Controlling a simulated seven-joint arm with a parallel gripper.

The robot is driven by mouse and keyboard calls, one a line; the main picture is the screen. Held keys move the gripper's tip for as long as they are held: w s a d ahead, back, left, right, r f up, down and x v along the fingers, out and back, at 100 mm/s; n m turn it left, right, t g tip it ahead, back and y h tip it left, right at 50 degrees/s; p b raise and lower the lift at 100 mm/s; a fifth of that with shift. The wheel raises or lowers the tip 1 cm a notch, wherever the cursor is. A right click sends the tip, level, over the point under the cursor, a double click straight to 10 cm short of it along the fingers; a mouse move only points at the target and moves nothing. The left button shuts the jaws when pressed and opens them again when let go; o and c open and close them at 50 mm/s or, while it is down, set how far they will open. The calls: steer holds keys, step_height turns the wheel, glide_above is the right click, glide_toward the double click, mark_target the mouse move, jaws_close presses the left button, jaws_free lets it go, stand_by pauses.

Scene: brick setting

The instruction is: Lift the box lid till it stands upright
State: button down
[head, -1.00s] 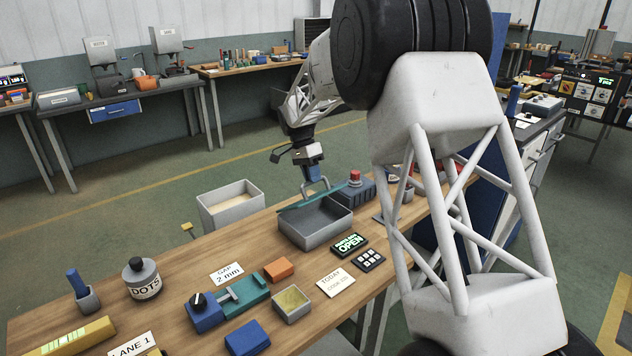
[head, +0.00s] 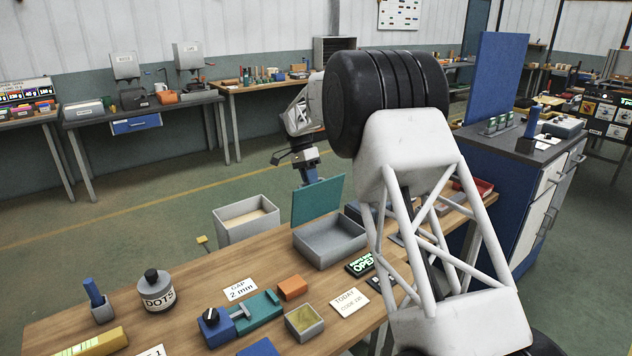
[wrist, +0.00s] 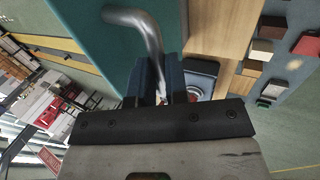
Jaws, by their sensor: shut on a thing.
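The grey box (head: 335,246) stands on the wooden bench, and its inside shows as empty from here. Its teal lid (head: 318,200) stands up steeply along the box's back edge, close to upright. My gripper (head: 308,177) is at the lid's far side, by its upper part. In the wrist view the fingers (wrist: 166,85) are shut on the lid's metal handle (wrist: 148,32), a curved grey bar on the teal lid face (wrist: 85,35). In the head view the handle is hidden behind the lid.
A pale open bin (head: 246,219) stands behind the bench, left of the lid. The lit OPEN sign (head: 361,264) lies in front of the box. A labelled DOTS bottle (head: 156,290), teal tool (head: 258,314) and orange block (head: 292,288) occupy the bench to the left and front.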

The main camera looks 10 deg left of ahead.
steer(key=shift+w+a+f, duration=0.5)
steer(key=shift+a+f, duration=0.05)
steer(key=shift+f, duration=0.2)
steer(key=c, duration=1.1)
jaws_free()
steer(key=shift+r, duration=0.25)
steer(key=shift+w+r, duration=0.1)
steer(key=shift+r, duration=0.05)
steer(key=v, duration=0.7)
steer(key=shift+w+a+r, duration=0.15)
steer(key=shift+r, duration=0.05)
